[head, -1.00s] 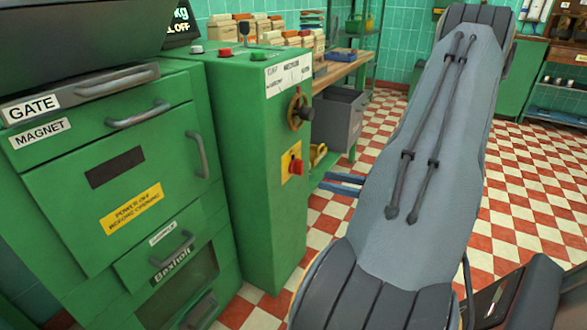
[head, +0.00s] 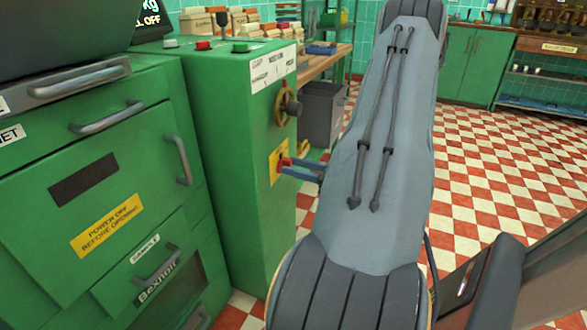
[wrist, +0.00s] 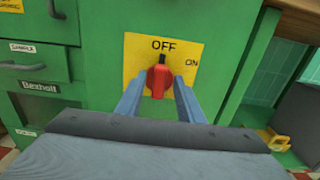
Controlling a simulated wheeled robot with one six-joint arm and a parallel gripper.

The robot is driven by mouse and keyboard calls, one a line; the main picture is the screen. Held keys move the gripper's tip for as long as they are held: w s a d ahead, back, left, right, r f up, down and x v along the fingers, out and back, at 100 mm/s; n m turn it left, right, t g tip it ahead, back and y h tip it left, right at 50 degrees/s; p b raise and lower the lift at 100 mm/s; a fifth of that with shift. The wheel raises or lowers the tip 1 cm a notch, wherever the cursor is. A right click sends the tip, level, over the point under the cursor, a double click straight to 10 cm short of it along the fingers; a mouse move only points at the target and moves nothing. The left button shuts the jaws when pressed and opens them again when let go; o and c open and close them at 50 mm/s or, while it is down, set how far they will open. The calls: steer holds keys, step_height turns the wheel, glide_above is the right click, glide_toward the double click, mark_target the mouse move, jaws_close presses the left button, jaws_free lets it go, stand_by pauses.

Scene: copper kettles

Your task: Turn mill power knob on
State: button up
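The red power knob (wrist: 159,84) sits on a yellow plate (wrist: 190,46) marked OFF and ON, on a green cabinet's face. Its black pointer stands upright, below the word OFF; ON is to the upper right. My gripper (wrist: 157,88) is open, with one blue finger on each side of the knob. Narrow gaps seem to show between fingers and knob; I cannot tell if either touches. In the head view the knob (head: 284,161) is partly hidden by my gripper (head: 291,168) at the cabinet's side.
A brass handwheel (head: 281,107) is above the knob on the same cabinet (head: 232,150). Green drawers with metal handles (head: 179,160) stand at left. A grey bin (head: 321,112) and a wooden bench (head: 318,67) are behind. The checkered floor (head: 485,160) at right is open.

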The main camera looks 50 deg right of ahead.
steer(key=shift+w+a, duration=0.1)
steer(key=shift+w, duration=0.05)
jaws_close()
